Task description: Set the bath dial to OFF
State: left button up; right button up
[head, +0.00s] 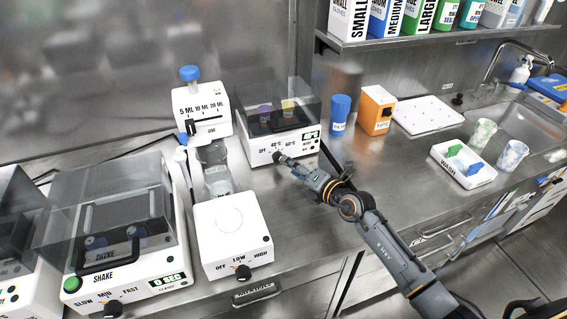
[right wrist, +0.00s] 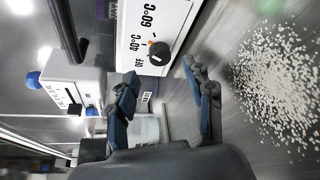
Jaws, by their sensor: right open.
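The bath (head: 258,152) is a white box with a clear lid, marked OFF, 40°C and 60°C on its front. Its black dial (head: 277,155) sits low on that front and is partly covered by my right gripper (head: 286,161). In the right wrist view the dial (right wrist: 159,54) shows larger, with an orange mark on its edge toward the 40°C and 60°C labels; the exact setting is hard to tell. My right gripper (right wrist: 158,78) is open and empty there, its fingers apart with the dial just beyond, in the gap between them. My left gripper is not seen.
The dispenser (head: 203,110) stands left of the bath, and a white OFF/LOW/HIGH device (head: 228,235) stands in front of it. A blue bottle (head: 339,114) and an orange box (head: 376,110) stand right of the bath.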

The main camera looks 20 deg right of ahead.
aim_at(278, 157)
jog(key=shift+b+x, duration=0.3)
jog(key=shift+x, duration=2.05)
grip_shut()
